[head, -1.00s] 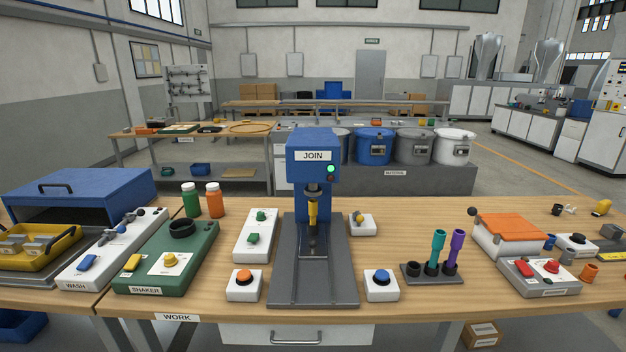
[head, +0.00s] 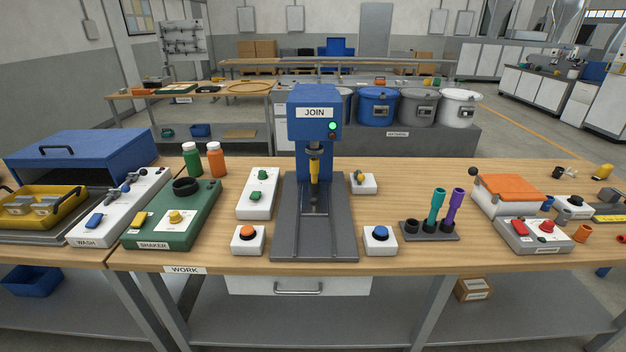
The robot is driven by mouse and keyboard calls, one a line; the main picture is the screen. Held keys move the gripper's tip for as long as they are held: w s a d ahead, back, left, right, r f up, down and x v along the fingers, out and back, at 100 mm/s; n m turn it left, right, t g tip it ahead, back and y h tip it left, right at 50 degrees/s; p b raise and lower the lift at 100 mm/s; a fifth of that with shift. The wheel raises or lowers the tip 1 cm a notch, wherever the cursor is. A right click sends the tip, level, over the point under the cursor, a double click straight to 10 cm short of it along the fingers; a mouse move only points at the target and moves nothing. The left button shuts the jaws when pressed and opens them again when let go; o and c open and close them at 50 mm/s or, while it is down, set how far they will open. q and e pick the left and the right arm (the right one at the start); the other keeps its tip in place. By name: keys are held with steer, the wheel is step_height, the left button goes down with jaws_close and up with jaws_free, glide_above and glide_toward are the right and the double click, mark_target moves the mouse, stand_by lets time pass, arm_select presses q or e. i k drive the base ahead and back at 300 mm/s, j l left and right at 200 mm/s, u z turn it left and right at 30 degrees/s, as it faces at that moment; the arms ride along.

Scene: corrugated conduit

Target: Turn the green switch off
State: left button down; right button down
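A white control box (head: 258,207) stands on the work table, just left of the blue JOIN press. It carries a green switch (head: 256,198) on its front half and a round green knob (head: 263,175) at its back. The switch is too small to tell which position it is in. The JOIN press (head: 314,115) has a lit green lamp (head: 332,126) on its head. Neither of my grippers shows in the head view.
A box with an orange button (head: 248,234) stands in front of the control box, and a blue-button box (head: 380,234) right of the press. The green SHAKER unit (head: 195,226) is to the left. Bare wood (head: 400,189) lies right of the press.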

mark_target(256, 194)
steer(key=i+j+z, duration=0.2)
steer(key=j, duration=0.6)
steer(key=j+z, duration=0.2)
steer(key=j, duration=0.65)
